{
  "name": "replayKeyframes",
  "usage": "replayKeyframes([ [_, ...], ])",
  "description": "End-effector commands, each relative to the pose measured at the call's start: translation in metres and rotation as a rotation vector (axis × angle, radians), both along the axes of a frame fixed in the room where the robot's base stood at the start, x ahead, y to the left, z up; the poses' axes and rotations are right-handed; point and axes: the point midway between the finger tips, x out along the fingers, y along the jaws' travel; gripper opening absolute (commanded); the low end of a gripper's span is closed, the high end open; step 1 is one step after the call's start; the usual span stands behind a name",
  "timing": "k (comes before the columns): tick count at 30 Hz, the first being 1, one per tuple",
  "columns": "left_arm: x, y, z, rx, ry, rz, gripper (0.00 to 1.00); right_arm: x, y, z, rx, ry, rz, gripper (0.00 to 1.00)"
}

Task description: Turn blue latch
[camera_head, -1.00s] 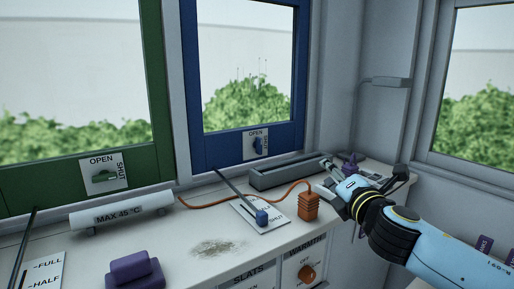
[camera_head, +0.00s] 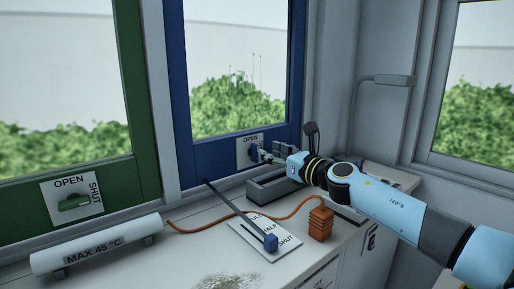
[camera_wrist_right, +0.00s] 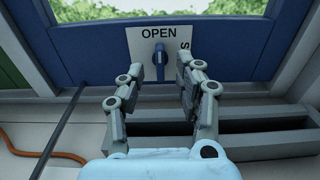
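The blue latch (camera_head: 255,154) sits on a white plate with OPEN along its top, low on the blue window frame (camera_head: 210,160). In the right wrist view the latch (camera_wrist_right: 160,60) stands upright below the word OPEN; the plate's right-hand word is mostly hidden by a finger. My right gripper (camera_head: 264,155) is right at the latch. In the wrist view its two fingers (camera_wrist_right: 162,76) are apart, one on each side of the latch, with gaps visible; contact cannot be made out. My left gripper is not in view.
A grey trough (camera_head: 268,191) lies below my right gripper. A black lever with a blue knob (camera_head: 271,243) leans across a marked plate nearby. An orange block (camera_head: 320,223) with a cable stands on the counter. A green latch (camera_head: 74,202) is on the left window.

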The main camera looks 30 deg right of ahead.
Motion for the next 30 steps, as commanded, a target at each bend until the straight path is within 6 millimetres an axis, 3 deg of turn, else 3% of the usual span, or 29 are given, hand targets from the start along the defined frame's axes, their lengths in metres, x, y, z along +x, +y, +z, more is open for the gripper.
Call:
replayKeyframes([
  [3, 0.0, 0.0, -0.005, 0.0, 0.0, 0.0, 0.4, 0.026, 0.002, 0.0, 0.004, -0.003, -0.001, 0.35],
  [9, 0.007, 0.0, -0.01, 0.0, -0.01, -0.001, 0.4, 0.053, 0.004, -0.001, 0.004, 0.0, 0.0, 0.35],
  [21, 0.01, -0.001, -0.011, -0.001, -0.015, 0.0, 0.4, 0.062, 0.006, 0.0, 0.002, 0.001, 0.001, 0.35],
  [29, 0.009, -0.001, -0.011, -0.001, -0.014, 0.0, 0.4, 0.061, 0.005, 0.0, 0.002, 0.0, 0.001, 0.01],
  [30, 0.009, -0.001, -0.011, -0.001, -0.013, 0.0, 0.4, 0.061, 0.005, 0.0, 0.002, 0.0, 0.001, 0.0],
])
